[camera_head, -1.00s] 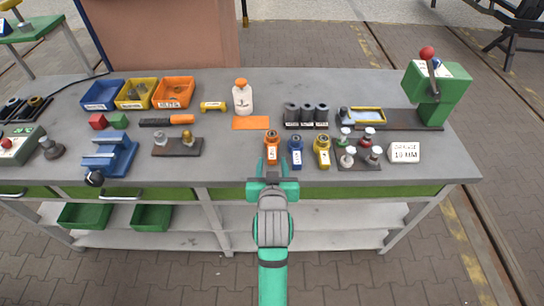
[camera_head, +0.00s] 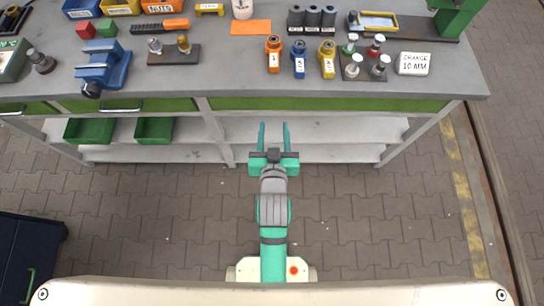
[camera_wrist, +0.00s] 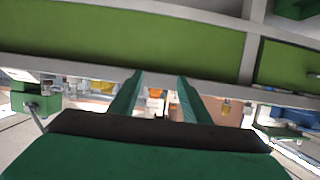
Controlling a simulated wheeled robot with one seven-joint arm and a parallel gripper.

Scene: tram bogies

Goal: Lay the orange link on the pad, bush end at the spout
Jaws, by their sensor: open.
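The orange link (camera_head: 273,55) is on the grey bench top near its front edge, its round ringed end toward the back. A blue link (camera_head: 298,60) and a yellow link (camera_head: 327,60) are on its right. The flat orange pad (camera_head: 251,27) lies behind and left of the orange link, bare. A white bottle (camera_head: 242,9) stands behind the pad, its top cut off by the frame. My gripper (camera_head: 273,135) is open and empty, in front of the bench and apart from the links. Its fingers also show in the wrist view (camera_wrist: 158,88).
A dark plate with several knobs (camera_head: 366,64) and an "ORANGE 10 MM" sign (camera_head: 413,64) are right of the links. A blue vise (camera_head: 104,65) is at left. The bench's front edge and green drawers (camera_head: 330,103) lie beyond my fingers.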

